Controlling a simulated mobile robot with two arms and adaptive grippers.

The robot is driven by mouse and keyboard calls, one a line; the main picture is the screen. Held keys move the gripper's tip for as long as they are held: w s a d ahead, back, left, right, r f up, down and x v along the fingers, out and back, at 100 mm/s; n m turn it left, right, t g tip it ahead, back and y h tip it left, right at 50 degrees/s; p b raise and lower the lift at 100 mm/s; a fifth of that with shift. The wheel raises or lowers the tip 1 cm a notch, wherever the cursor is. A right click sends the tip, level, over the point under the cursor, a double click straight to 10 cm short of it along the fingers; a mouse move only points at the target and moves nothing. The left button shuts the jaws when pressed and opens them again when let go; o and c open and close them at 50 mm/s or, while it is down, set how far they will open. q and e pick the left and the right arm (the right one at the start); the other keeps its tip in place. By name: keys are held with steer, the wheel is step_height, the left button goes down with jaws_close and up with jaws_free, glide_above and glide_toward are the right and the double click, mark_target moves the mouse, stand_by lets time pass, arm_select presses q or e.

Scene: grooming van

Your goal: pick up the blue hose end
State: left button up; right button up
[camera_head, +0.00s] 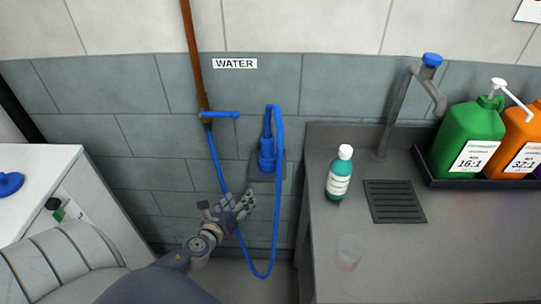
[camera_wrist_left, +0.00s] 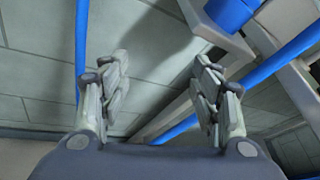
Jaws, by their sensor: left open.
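The blue hose end (camera_head: 267,155) sits upright in a grey holder (camera_head: 262,172) on the tiled wall, below and right of the WATER sign. Its blue hose (camera_head: 277,215) loops down from its top and back up to the tap on the copper pipe. In the left wrist view, a thick blue cylinder (camera_wrist_left: 232,12), likely the hose end, shows at the upper right beside a pale bracket. My left gripper (camera_head: 240,207) is open and empty, below and a little left of the hose end, close to the hose. Its two fingers (camera_wrist_left: 162,85) stand apart in the wrist view.
A grey counter (camera_head: 420,265) to the right carries a teal bottle (camera_head: 339,175), a drain grate (camera_head: 395,201), a clear cup (camera_head: 348,252) and a tray of jugs (camera_head: 470,182). A blue-handled tap (camera_head: 220,114) is on the wall. A white cabinet (camera_head: 60,165) stands left.

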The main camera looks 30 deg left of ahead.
mark_target(264, 150)
arm_select(q)
steer(key=w+d+r+m+t, duration=0.1)
steer(key=w+r+m, duration=0.1)
steer(key=r, duration=0.2)
steer(key=w+r+m+t+h, duration=0.1)
steer(key=w+r+m, duration=0.1)
steer(key=r, duration=0.3)
steer(key=w+d+r+m+t+p, duration=0.1)
steer(key=w+r+m, duration=0.2)
steer(key=r, duration=0.1)
steer(key=shift+w+d+r+t+h, duration=0.25)
steer(key=shift+d+r+t+h, duration=0.1)
steer(key=shift+t+h, duration=0.05)
steer(key=shift+w, duration=0.35)
steer(key=shift+w+a, duration=0.1)
steer(key=shift+w, duration=0.3)
steer(key=w, duration=0.2)
steer(key=w+p, duration=0.1)
steer(key=w, duration=0.1)
steer(key=shift+w+a, duration=0.2)
steer(key=shift+w, duration=0.1)
steer(key=shift+c, duration=0.9)
steer(key=c, duration=1.1)
arm_select(e)
steer(key=shift+s+a+r, duration=0.15)
steer(key=shift+a+r, duration=0.6)
steer(key=shift+r, duration=0.05)
